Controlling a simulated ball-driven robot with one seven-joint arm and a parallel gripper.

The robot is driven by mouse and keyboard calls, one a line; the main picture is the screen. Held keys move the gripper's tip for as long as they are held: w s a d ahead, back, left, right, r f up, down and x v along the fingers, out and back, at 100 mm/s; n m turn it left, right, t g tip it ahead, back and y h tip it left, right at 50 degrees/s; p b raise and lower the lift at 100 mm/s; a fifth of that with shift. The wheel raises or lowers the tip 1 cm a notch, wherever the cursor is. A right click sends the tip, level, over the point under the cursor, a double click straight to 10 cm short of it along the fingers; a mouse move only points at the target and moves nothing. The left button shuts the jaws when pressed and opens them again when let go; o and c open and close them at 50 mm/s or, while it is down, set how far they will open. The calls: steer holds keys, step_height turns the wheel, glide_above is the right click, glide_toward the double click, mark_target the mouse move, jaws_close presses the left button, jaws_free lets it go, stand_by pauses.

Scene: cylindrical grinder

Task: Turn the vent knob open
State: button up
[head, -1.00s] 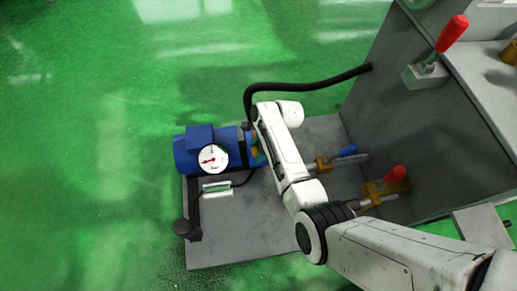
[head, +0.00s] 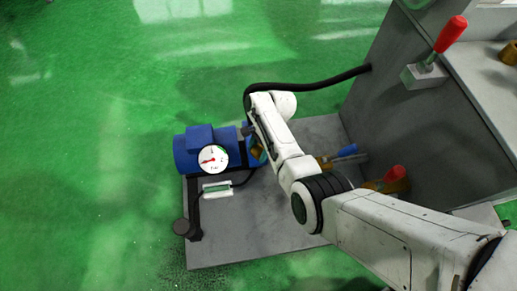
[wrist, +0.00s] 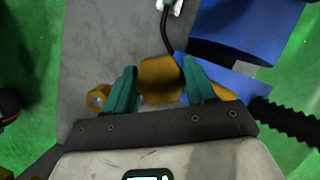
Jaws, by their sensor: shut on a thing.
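The brass vent knob (wrist: 160,80) sits between the two teal fingers of my gripper (wrist: 163,86) in the wrist view. My gripper is shut on it, with one finger on each side. In the head view my white arm covers most of this spot, and only a little brass and teal shows beside the blue pump (head: 200,150). Which way the knob is turned cannot be told.
A round gauge (head: 213,159) and a black hose (head: 310,86) are close to my arm. Valves with a blue handle (head: 346,150) and a red handle (head: 394,175) stand to the right. A red lever (head: 451,35) is on the machine. Green floor is clear at left.

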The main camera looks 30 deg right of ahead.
steer(key=n+g+b, duration=0.1)
steer(key=n, duration=0.2)
steer(key=n+g+h, duration=0.1)
steer(key=n, duration=0.2)
steer(key=shift+a+f+n+b, duration=0.1)
steer(key=shift+f+n+b, duration=0.05)
steer(key=shift+n+b, duration=0.2)
steer(key=n+h, duration=0.1)
steer(key=n, duration=0.1)
steer(key=n+g+h+b, duration=0.1)
steer(key=n, duration=0.2)
steer(key=shift+s+n+g, duration=0.15)
steer(key=shift+n+g, duration=0.1)
steer(key=shift+g, duration=0.05)
steer(key=shift+b, duration=0.3)
steer(key=o, duration=0.9)
steer(key=shift+o, duration=0.7)
steer(key=shift+r, duration=0.3)
steer(key=p+v, duration=0.3)
steer(key=v, duration=0.7)
steer(key=shift+r, duration=0.15)
steer(key=shift+w, duration=0.25)
